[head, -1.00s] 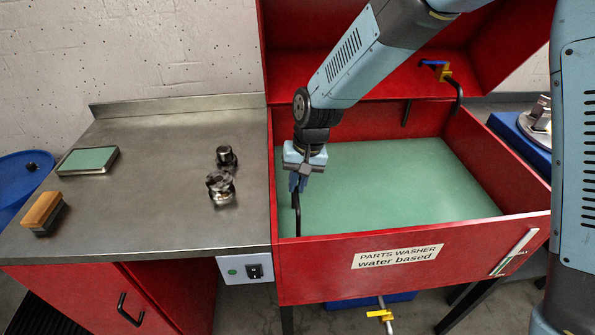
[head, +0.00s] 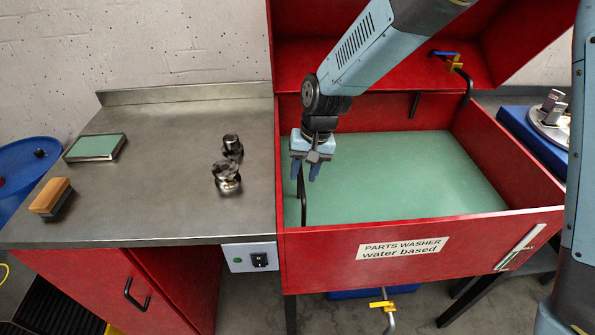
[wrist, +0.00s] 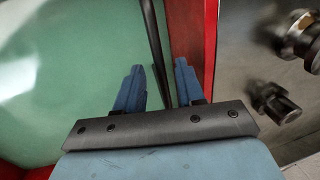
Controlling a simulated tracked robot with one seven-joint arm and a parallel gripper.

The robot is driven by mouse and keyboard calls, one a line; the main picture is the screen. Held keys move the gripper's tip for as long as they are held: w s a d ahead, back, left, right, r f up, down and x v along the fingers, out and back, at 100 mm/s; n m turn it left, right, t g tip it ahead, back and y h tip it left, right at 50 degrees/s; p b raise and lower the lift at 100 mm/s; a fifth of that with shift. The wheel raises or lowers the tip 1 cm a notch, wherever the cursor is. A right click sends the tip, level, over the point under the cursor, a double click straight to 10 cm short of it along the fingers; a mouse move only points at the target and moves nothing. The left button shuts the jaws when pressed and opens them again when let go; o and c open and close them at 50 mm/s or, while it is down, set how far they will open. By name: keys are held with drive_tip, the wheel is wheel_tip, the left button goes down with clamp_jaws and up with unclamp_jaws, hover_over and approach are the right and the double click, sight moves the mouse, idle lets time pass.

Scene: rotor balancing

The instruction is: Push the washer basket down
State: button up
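The parts washer (head: 345,250) is a red tank with opaque green liquid (head: 400,175) in it. A thin black upright bar (head: 303,203), seemingly the basket's handle, stands at the tank's left wall. The basket itself is not visible; the liquid hides anything below. My gripper (head: 306,175) is above the liquid at the tank's left side, pointing down by the top of the bar. Its two blue fingers are apart. In the wrist view the black bar (wrist: 155,40) runs between the spread fingers (wrist: 159,66), with no clear contact.
The red left wall (wrist: 205,45) is close to one finger. The steel bench (head: 165,190) left of it holds dark metal parts (head: 227,177), a brush (head: 51,198) and a green-topped pad (head: 95,147). A blue-handled tap (head: 447,57) is at the back right.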

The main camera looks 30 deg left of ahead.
wheel_tip(320, 180, up, 13)
drive_tip(key=w+d, duration=0.1)
drive_tip(key=d, duration=0.1)
drive_tip(key=shift+w+f, duration=0.15)
drive_tip(key=shift+w, duration=0.05)
idle(0.4)
drive_tip(key=w+d+r+m+t, duration=0.15)
drive_tip(key=d+r, duration=0.35)
drive_tip(key=d, duration=0.7)
drive_tip(key=w+d+r+m+t, duration=0.1)
drive_tip(key=w+d+r+t, duration=0.3)
drive_tip(key=d, duration=0.8)
drive_tip(key=s+d+r+m, duration=0.1)
drive_tip(key=s+d, duration=0.3)
drive_tip(key=d, duration=0.3)
drive_tip(key=s+d+r+m+t+h, duration=0.1)
drive_tip(key=s+d, duration=0.3)
drive_tip(key=d, duration=0.4)
drive_tip(key=s+d+r+m, duration=0.1)
drive_tip(key=s+d+m, duration=0.1)
drive_tip(key=s+d, duration=0.2)
drive_tip(key=d, duration=0.3)
drive_tip(key=shift+s+d+r+h, duration=0.15)
drive_tip(key=shift+s+r+h, duration=0.1)
drive_tip(key=shift+r+h, duration=0.15)
